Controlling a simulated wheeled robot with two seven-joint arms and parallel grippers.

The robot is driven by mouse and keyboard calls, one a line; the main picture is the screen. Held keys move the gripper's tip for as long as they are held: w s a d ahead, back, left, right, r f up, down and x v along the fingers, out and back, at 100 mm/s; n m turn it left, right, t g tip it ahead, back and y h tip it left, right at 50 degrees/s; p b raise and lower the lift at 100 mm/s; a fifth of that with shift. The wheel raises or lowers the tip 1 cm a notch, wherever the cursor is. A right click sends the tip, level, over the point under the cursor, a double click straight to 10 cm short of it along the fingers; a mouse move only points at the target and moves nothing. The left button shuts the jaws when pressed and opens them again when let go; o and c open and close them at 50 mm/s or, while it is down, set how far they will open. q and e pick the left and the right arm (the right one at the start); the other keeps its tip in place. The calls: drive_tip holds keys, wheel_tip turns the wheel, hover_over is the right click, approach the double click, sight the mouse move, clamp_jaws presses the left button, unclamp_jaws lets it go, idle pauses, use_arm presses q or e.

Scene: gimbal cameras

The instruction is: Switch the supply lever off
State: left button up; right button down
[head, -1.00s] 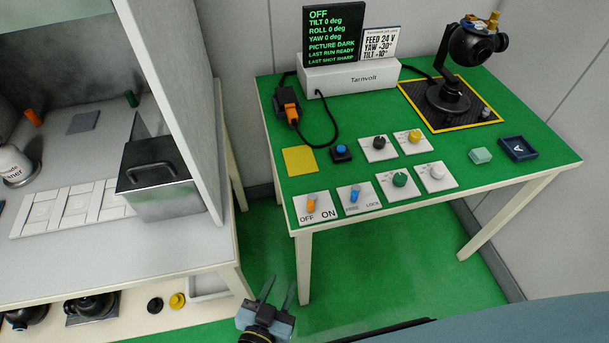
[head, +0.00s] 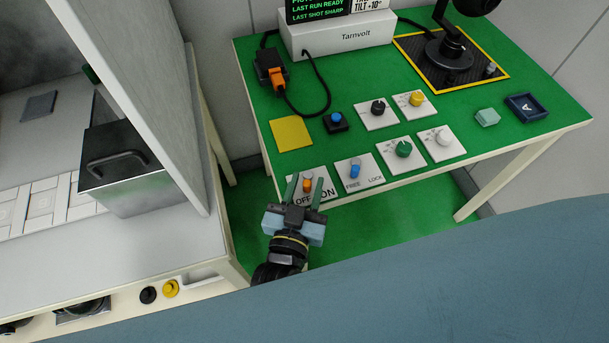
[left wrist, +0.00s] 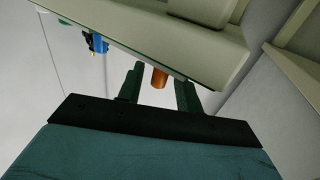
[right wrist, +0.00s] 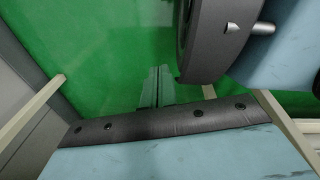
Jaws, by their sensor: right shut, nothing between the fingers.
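The supply lever (head: 308,186) is a short orange handle on a white plate (head: 327,184) marked OFF at left and ON at right. The plate is at the near left corner of the green table. My left gripper (head: 305,181) is open, with one finger on each side of the lever in the head view. The left wrist view shows the orange lever (left wrist: 160,77) between the two fingers, with a gap on each side. I cannot tell which way the lever leans. My right gripper (right wrist: 157,86) is shut and empty over the green floor, seen only in the right wrist view.
A blue FREE/LOCK lever (head: 355,169) stands just right of the supply lever. Knobs, a blue button (head: 336,119) and a yellow square (head: 291,132) lie behind. The Tarnvolt box (head: 338,40) is at the back. A grey bench with a metal box (head: 150,190) stands left.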

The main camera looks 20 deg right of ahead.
use_arm(q)
drive_tip(key=shift+w+d, duration=0.25)
drive_tip(key=shift+w, duration=0.15)
drive_tip(key=shift+c, duration=1.2)
drive_tip(key=c, duration=0.5)
drive_tip(key=shift+r+m+h, duration=0.1)
drive_tip(key=shift+m+h, duration=0.2)
clamp_jaws()
drive_tip(key=shift+a+m+g+h+p, duration=0.2)
drive_tip(key=shift+m+g+h+p, duration=0.2)
drive_tip(key=shift+g+h+p, duration=0.3)
drive_tip(key=shift+w+m+h, duration=0.1)
drive_tip(key=shift+m+h, duration=0.2)
drive_tip(key=o, duration=0.7)
unclamp_jaws()
drive_tip(key=shift+o, duration=0.2)
use_arm(e)
drive_tip(key=shift+s+a+r, duration=0.35)
drive_tip(key=shift+a, duration=0.15)
drive_tip(key=shift+s+a+r, duration=0.3)
drive_tip(key=shift+a+r, duration=0.05)
drive_tip(key=shift+a, duration=0.15)
